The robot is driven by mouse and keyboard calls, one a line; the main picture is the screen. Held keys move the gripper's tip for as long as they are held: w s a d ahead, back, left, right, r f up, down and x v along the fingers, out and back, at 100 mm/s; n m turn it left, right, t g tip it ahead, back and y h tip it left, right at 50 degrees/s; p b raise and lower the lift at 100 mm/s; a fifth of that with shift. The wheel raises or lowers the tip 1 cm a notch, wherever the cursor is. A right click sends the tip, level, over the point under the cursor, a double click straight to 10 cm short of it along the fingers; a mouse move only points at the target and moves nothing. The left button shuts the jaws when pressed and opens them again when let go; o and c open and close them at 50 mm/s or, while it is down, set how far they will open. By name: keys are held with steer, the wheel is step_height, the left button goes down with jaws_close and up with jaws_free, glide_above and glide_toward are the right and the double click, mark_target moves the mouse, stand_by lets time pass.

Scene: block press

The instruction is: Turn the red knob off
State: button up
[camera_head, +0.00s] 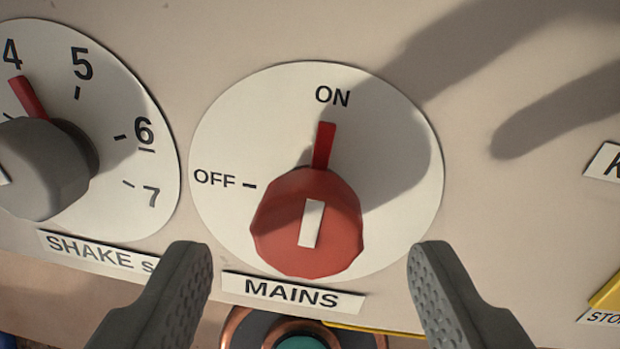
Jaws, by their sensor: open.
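The red knob (318,240) stands out from a white round dial (225,140) in the middle of the view. The dial is marked ON at the top and OFF at the left, with a MAINS label (293,291) below. The knob's red pointer (323,146) points up at ON. My gripper (310,255) is open, one finger at the lower left and one at the lower right. Its fingertips are well apart on either side of the knob, near its lower edge. I see no contact between either finger and the knob.
A grey knob (40,168) on a numbered dial (150,185) is at the left, its red pointer near 4. A teal button (301,342) in a copper ring is partly visible below. A yellow piece (608,294) is at the right edge. The panel at upper right is bare, with shadows.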

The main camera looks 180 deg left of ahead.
mark_target(307, 223)
steer(key=shift+x, duration=1.4)
steer(key=c, duration=1)
